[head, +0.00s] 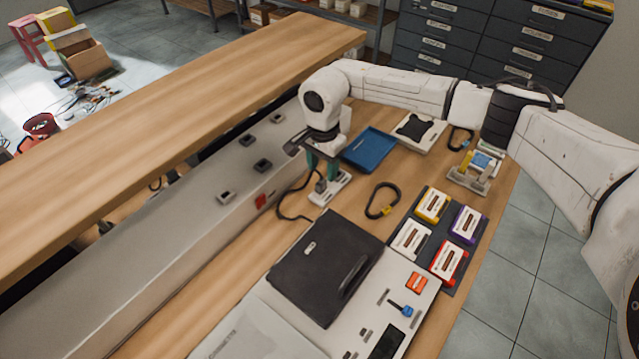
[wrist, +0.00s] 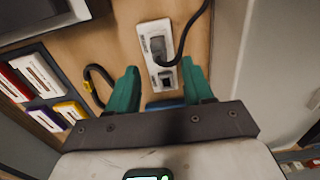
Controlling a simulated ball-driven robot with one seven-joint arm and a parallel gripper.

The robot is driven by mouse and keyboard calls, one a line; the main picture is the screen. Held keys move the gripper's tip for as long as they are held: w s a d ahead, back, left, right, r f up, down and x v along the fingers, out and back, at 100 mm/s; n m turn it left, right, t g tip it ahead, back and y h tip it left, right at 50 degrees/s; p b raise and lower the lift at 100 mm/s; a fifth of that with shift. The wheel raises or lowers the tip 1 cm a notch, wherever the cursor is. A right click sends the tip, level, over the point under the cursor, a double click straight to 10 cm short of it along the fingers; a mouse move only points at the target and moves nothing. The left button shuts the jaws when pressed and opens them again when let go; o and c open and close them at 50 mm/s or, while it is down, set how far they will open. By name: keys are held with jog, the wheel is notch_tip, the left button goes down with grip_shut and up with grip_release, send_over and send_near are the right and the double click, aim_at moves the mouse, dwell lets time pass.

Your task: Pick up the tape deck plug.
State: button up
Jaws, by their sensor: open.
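A grey plug (head: 320,186) with a black cord stands on a small white holder strip (head: 337,188) on the wooden bench, below my gripper (head: 321,172). In the wrist view the plug (wrist: 158,46) sits at the upper part of the white strip (wrist: 146,30), and its cord curves off to the top right. My gripper (wrist: 160,72) is open, with its teal fingers apart on either side of the strip's lower part. Nothing is between the fingertips. The tape deck (head: 436,285), with a black lid, lies at the front.
A blue tray (head: 369,150) lies behind the strip. A black cable loop with a yellow part (head: 383,199) lies to its right. Several cassettes (head: 433,206) sit on a dark rack. A grey raised ledge with sockets (head: 263,165) runs along the left.

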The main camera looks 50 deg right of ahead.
aim_at(321, 182)
jog(key=shift+a+f+p, duration=0.15)
jog(key=shift+f+p, duration=0.3)
jog(key=shift+f, duration=1)
jog(key=shift+a+f+p, duration=0.15)
jog(key=shift+f+p, duration=0.3)
jog(key=shift+f, duration=0.95)
jog(key=shift+c, duration=0.2)
grip_shut()
